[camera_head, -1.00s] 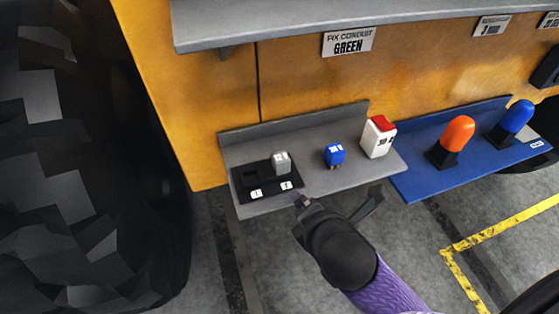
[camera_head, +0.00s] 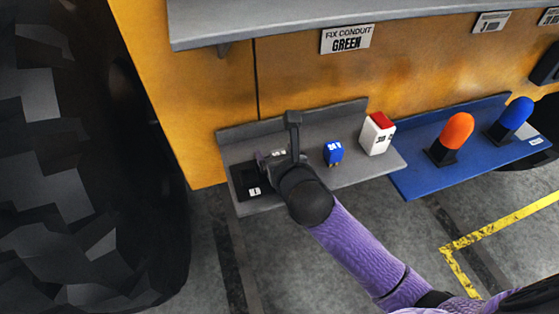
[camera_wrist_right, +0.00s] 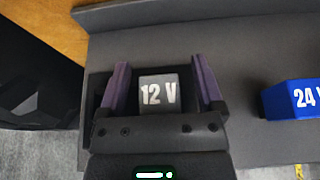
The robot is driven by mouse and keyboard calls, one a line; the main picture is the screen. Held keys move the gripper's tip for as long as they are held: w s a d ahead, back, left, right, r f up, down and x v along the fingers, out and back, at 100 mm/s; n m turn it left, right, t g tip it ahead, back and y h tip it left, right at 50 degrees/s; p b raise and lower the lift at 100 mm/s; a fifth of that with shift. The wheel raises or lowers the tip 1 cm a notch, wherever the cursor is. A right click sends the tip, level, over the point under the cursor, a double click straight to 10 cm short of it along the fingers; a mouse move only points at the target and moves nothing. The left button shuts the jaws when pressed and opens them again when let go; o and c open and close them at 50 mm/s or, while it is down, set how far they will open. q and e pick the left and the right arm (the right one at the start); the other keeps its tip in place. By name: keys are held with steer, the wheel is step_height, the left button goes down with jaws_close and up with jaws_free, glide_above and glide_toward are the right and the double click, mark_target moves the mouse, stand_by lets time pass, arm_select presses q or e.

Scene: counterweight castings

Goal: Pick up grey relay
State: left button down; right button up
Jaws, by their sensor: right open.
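The grey relay (camera_wrist_right: 157,93), marked 12 V, sits on a black base on the grey shelf. In the right wrist view it lies between the two purple-lined fingers of my right gripper (camera_wrist_right: 163,88), with a gap visible on each side. In the head view my right gripper (camera_head: 277,150) reaches over the relay (camera_head: 278,154), which is mostly hidden behind it. The gripper is open. My left gripper is not in view.
A blue 24 V relay (camera_head: 333,152) stands just right of the gripper, and a white box with a red top (camera_head: 377,134) beyond it. The grey shelf (camera_head: 350,180) has a raised back wall. A blue shelf (camera_head: 425,181) holds orange (camera_head: 457,130) and blue (camera_head: 516,113) lamps.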

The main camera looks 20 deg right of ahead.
steer(key=shift+w, duration=0.15)
jaws_close()
